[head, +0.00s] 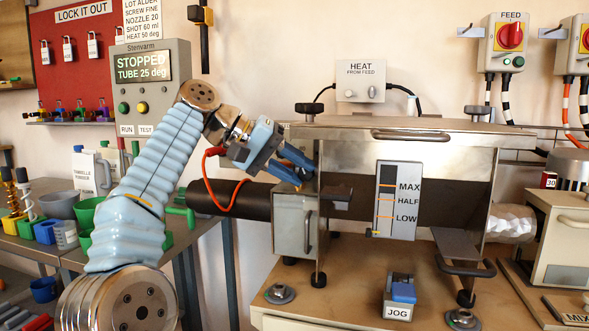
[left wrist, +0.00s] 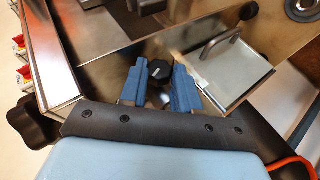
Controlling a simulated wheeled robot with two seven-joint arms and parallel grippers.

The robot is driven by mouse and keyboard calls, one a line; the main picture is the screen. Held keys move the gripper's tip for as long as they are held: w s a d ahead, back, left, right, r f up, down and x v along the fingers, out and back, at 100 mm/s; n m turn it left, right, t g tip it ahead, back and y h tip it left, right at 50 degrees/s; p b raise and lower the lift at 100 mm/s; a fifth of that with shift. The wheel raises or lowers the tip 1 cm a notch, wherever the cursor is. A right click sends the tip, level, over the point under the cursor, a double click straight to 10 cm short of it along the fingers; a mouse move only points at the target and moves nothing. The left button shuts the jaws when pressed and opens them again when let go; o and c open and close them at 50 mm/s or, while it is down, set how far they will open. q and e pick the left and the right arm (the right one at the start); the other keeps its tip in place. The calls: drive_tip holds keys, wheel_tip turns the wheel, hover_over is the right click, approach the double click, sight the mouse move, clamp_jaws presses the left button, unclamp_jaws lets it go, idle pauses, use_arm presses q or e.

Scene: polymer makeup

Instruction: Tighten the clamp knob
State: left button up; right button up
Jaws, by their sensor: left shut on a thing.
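My left gripper (head: 300,174) reaches in from the left, its blue fingers at the upper left end of the steel machine (head: 340,150). In the left wrist view, a small round black knob (left wrist: 159,69) with a white line sits between the fingertips of my left gripper (left wrist: 160,80), and the fingers are shut on it. This knob is hidden in the head view. A larger black lobed knob (head: 309,108) tops a post at the machine's upper left corner; it also shows at the left of the wrist view (left wrist: 35,123). My right gripper is not in view.
A black pipe (head: 250,200) and a small steel box with a handle (head: 293,225) lie just below the gripper. A level gauge (head: 396,200) is on the machine's front. A JOG pedestal (head: 398,297) stands on the tabletop. The display reads STOPPED (head: 143,68).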

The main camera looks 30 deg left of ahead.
use_arm(q)
drive_tip(key=shift+r, duration=0.1)
drive_tip(key=o, duration=1)
